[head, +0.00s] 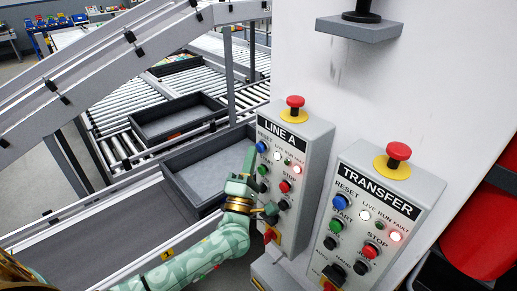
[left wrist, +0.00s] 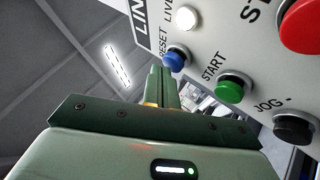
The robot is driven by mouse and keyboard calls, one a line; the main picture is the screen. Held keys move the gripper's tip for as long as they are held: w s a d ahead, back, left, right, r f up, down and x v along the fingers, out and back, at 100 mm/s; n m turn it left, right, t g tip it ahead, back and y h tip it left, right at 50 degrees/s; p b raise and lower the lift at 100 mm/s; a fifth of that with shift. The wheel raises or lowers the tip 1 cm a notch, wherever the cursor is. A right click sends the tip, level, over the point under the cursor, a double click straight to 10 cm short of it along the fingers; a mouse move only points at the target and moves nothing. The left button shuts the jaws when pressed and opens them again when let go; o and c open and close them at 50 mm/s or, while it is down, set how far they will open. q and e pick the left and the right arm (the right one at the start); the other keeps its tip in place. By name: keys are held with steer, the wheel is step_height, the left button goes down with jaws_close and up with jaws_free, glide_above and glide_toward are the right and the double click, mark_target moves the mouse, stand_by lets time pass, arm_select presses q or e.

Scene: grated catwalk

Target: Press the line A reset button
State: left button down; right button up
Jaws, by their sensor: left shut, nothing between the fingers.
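The LINE A panel (head: 300,150) is a grey box on the white wall. Its blue RESET button (head: 261,147) sits at the upper left of its face, and also shows in the left wrist view (left wrist: 175,58). My left gripper (head: 250,158) is shut and empty, its fingertips beside the blue button on its left in the head view. In the left wrist view the fingertips (left wrist: 160,75) point up just below and left of the button. I cannot tell whether they touch it. My right gripper is not in view.
Below RESET is a green START button (left wrist: 231,88); a black JOG knob (left wrist: 293,127) and red STOP button (head: 284,186) are near. A similar TRANSFER panel (head: 372,210) stands to the right. Dark trays (head: 180,118) sit on roller conveyors behind. A grey shelf (head: 358,28) juts out above.

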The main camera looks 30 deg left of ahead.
arm_select(q)
steer(key=shift+w+d, duration=0.25)
steer(key=shift+w, duration=0.35)
stand_by(0.6)
stand_by(0.3)
steer(key=shift+s+a, duration=0.25)
steer(key=shift+s, duration=0.3)
steer(key=shift+s+a, duration=0.2)
steer(key=shift+s, duration=0.35)
steer(key=shift+p, duration=0.3)
steer(key=s, duration=0.1)
steer(key=s+a+p, duration=0.1)
steer(key=s, duration=0.1)
steer(key=s+a, duration=0.1)
steer(key=shift+s+p, duration=0.3)
steer(key=shift+p, duration=0.05)
